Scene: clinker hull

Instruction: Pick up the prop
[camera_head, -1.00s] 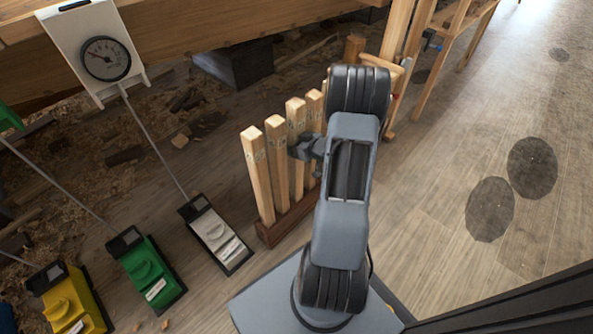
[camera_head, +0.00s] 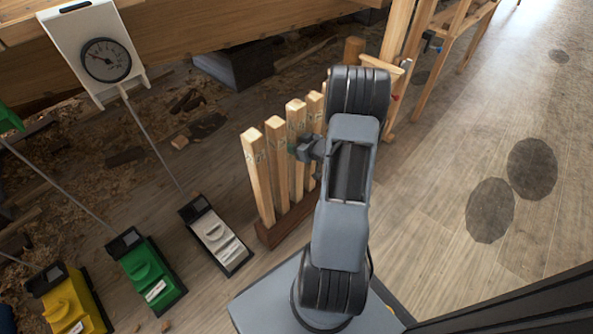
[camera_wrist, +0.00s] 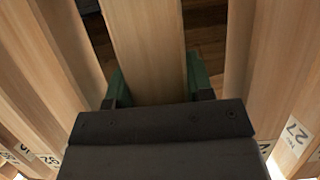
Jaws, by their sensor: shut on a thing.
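Several square wooden props stand side by side in a dark wooden rack (camera_head: 290,222) in the head view. The front one (camera_head: 257,175) and its neighbour (camera_head: 277,160) are clear of my gripper (camera_head: 298,150), which is at the upper part of the row. In the wrist view, one prop (camera_wrist: 147,45) runs between my gripper's green fingers (camera_wrist: 158,85), which are shut on it. Neighbouring props stand close on the left (camera_wrist: 45,70) and right (camera_wrist: 275,70); the right one has a label reading 27. The held prop's lower end is hidden, and my arm covers part of the row.
A white block-shaped unit (camera_head: 217,232) with a rod up to a dial gauge (camera_head: 105,60) is left of the rack. Green (camera_head: 147,270) and yellow (camera_head: 68,300) units stand farther left. Timber trestles (camera_head: 400,65) stand behind. The plank floor (camera_head: 450,150) at right is open.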

